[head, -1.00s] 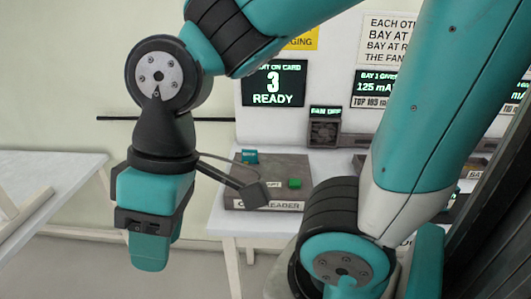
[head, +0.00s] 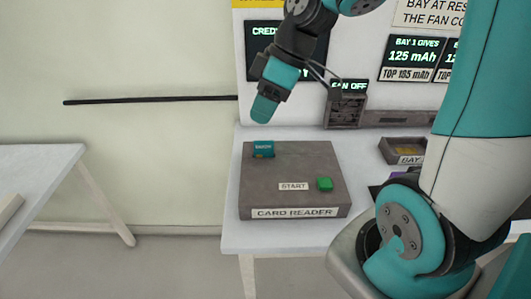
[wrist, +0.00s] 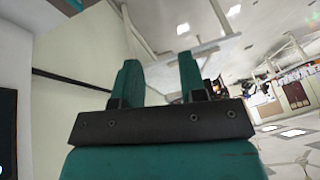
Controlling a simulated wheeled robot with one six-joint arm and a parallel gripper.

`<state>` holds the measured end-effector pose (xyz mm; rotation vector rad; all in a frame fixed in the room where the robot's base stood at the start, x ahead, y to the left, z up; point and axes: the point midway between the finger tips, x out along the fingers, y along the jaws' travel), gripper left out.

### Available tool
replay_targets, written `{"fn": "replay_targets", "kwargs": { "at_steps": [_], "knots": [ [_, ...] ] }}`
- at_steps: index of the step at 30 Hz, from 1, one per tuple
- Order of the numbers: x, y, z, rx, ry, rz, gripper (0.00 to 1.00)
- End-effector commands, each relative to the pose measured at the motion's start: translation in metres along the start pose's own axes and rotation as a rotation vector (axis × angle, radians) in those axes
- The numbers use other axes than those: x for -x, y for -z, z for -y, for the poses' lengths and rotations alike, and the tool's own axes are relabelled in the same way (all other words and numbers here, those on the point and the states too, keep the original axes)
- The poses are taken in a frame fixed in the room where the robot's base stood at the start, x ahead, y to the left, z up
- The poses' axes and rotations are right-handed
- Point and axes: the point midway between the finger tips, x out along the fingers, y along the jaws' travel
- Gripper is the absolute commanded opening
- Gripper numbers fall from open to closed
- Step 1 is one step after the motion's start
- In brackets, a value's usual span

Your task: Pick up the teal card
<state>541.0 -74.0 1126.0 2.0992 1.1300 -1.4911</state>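The teal card (head: 263,149) stands in the top of the grey card reader (head: 262,180), near its back left corner, with its upper part showing. My gripper (head: 264,108) is in the air above and behind the card in the head view, apart from it, pointing down and a little left. The wrist view shows my gripper (wrist: 160,75) with its two teal fingers apart and nothing between them. The card does not show in the wrist view.
A green button (head: 325,184) beside a START label is on the reader. The reader stands on a white table (head: 235,208). A FAN OFF box (head: 345,108) and a bay (head: 403,150) are to the right. Another white table (head: 40,165) is at the left, with a floor gap between.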

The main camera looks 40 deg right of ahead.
Motion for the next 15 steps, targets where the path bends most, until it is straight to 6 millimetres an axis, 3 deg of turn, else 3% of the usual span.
{"fn": "replay_targets", "kwargs": {
  "at_steps": [1, 3, 6, 11, 15],
  "knots": [
    [0.002, -0.016, -0.033, 0.013, -0.018, -0.023, 0.38],
    [0.006, -0.036, -0.066, 0.060, -0.044, -0.049, 0.38],
    [0.012, -0.060, -0.099, 0.115, -0.078, -0.077, 0.38],
    [0.012, -0.080, -0.122, 0.163, -0.104, -0.094, 0.38],
    [-0.010, -0.079, -0.124, 0.172, -0.101, -0.095, 0.38]
  ]
}}
